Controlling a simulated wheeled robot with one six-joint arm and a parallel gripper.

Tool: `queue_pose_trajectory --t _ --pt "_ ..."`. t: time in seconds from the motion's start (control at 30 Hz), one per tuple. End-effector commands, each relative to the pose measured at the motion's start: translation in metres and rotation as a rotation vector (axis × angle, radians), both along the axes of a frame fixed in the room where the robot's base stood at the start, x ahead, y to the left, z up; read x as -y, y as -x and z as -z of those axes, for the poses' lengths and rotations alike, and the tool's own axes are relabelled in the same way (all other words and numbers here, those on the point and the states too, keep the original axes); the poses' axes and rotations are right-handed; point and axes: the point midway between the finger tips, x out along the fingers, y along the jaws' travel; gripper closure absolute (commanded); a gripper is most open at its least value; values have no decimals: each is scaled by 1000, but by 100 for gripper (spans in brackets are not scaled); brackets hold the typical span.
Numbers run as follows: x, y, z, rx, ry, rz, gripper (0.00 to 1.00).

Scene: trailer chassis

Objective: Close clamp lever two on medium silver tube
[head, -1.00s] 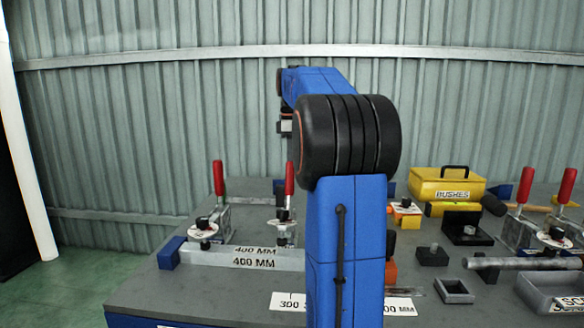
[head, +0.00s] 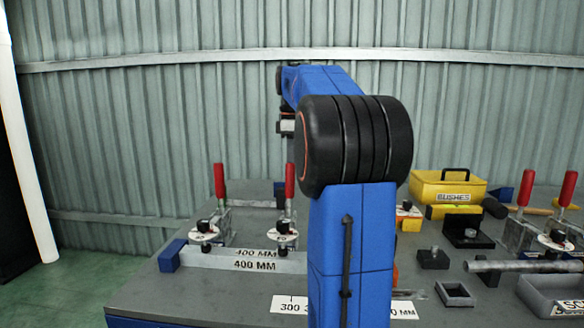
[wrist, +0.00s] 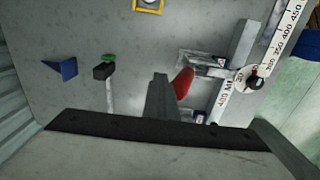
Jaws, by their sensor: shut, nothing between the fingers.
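A silver tube marked 400 MM (head: 275,265) lies at the left of the bench. Two toggle clamps stand along it, with upright red levers: the left lever (head: 219,181) and the right lever (head: 289,181). The wrist view shows one red lever (wrist: 183,82) close beside my gripper (wrist: 160,77), just right of the fingers. The fingers are shut and empty. I cannot tell whether they touch the lever. In the head view my arm hides most of the gripper. A clamp's round white plate with a black knob (wrist: 254,83) also shows in the wrist view.
At the right, another silver tube (head: 510,265) lies by two more clamps with red levers (head: 525,187). A yellow bushes box (head: 447,187), dark blocks (head: 468,230) and a small square tray (head: 455,293) crowd the bench. A corrugated wall stands behind.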

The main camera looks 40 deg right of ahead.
Motion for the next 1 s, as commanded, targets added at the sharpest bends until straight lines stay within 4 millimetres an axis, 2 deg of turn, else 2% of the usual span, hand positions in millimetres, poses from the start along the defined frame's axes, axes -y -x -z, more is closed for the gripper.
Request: queue_pose_trajectory --t 0.03,0.4,1.0 --pt "-4 3 11 -25 -20 -1 100" --pt "-15 13 6 -27 -21 -2 100" --pt "-22 18 5 -26 -20 -1 100"
